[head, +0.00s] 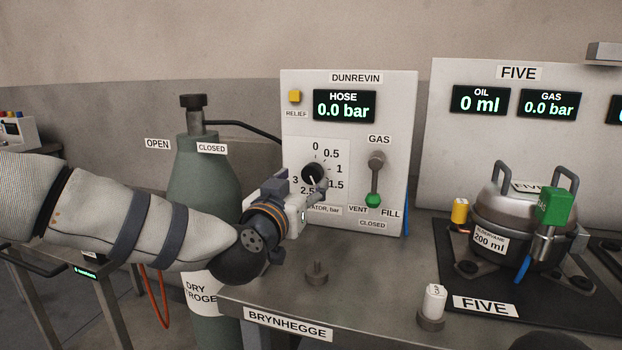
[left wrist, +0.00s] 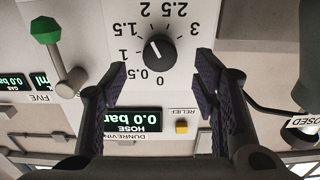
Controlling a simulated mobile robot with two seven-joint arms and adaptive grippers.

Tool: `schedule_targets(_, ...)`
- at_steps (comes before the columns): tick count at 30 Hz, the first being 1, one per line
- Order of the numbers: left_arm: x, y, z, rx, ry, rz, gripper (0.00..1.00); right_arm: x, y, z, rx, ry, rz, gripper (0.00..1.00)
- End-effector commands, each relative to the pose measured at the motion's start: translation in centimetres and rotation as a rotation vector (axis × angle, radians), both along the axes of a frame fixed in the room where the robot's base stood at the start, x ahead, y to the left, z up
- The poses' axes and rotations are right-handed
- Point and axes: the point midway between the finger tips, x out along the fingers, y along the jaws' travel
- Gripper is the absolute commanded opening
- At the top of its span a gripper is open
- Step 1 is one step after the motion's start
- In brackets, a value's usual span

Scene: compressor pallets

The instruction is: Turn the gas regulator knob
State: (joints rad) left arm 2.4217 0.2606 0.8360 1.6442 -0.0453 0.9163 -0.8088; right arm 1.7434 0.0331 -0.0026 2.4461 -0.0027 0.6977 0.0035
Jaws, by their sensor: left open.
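The regulator knob (head: 314,174) is a round black dial with a white mark on a white scale plate of the DUNREVIN panel (head: 400,110). I cannot tell its exact reading. My left gripper (head: 304,190) is in front of the knob's lower part in the head view, partly covering the scale. In the left wrist view, which is upside down, the knob (left wrist: 156,48) lies ahead of and between the open fingers (left wrist: 163,74), with clear gaps to both. Nothing is held. The hose display (head: 344,107) reads 0.0 bar.
A gas lever (head: 376,180) with a green tip stands right of the knob. A yellow relief button (head: 295,96) is above it. The green gas cylinder (head: 200,165) stands left, behind my arm. A small peg (head: 316,272) and a compressor (head: 515,225) are on the bench.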

Motion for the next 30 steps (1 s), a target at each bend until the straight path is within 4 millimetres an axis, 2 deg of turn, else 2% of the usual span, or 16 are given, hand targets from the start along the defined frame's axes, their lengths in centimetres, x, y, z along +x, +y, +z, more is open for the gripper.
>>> schedule_targets(3, 2.7, -0.9, -0.5, -0.001, 0.003, 0.001, 0.55, -0.4, 0.0, -0.6, 0.000, 0.013, 0.000, 0.40)
schedule_targets(7, 4.4, -1.4, -0.3, 0.001, 0.003, 0.000, 0.55, -0.6, 0.0, -0.8, 0.000, 0.019, 0.000, 0.40)
schedule_targets(12, 5.2, -1.8, -0.1, 0.001, 0.002, -0.002, 0.55, -0.7, 0.0, -0.9, 0.000, 0.021, 0.001, 0.40)
schedule_targets(18, 5.2, -1.7, -0.1, 0.000, 0.001, -0.001, 0.55, -0.6, 0.0, -0.9, 0.000, 0.020, 0.001, 0.40)
schedule_targets(24, 5.2, -1.7, -0.1, 0.000, 0.001, -0.001, 0.09, -0.6, 0.0, -0.9, 0.000, 0.021, 0.001, 0.40)
schedule_targets(25, 5.2, -1.7, -0.1, 0.000, 0.001, -0.001, 0.06, -0.6, 0.0, -0.9, 0.000, 0.021, 0.001, 0.40)
schedule_targets(30, 5.2, -1.7, -0.1, -0.003, 0.002, -0.001, 0.06, -0.6, 0.0, -0.9, 0.000, 0.020, 0.001, 0.40)
